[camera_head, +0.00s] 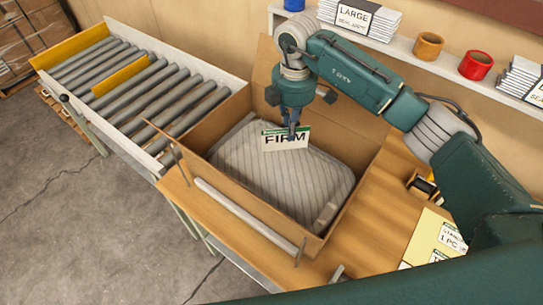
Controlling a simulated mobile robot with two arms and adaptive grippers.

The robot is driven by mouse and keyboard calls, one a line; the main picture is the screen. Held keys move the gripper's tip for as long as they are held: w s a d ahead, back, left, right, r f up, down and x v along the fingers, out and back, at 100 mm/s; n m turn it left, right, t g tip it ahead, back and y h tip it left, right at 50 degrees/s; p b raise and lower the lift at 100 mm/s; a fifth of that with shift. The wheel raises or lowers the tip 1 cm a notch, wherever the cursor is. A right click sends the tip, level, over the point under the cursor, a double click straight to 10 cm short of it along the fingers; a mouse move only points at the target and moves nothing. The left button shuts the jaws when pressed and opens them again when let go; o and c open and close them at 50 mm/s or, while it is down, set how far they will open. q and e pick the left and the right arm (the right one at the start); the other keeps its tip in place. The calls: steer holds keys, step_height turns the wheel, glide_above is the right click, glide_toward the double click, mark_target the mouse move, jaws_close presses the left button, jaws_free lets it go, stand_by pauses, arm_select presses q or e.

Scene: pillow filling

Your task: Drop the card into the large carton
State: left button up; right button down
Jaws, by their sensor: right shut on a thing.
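My right gripper (292,134) is shut on a white card (285,143) with a green top strip and the word "FIRM". It holds the card upright over the open large carton (365,160). Inside the carton lies a grey striped pillow (290,178), which fills most of the floor. The card appears just above the pillow; I cannot tell whether they touch. My left gripper is not in view.
A roller conveyor (150,85) adjoins the carton on the left. A metal bar (245,218) runs along the near side. A shelf behind holds orange (429,46) and red (476,66) cups and stacked bags (360,18). More cards (450,235) lie at right on the wooden table (385,215).

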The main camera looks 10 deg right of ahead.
steer(key=c, duration=1.9)
jaws_free()
steer(key=shift+o, duration=0.2)
step_height(320, 180, up, 12)
steer(key=shift+r, duration=0.1)
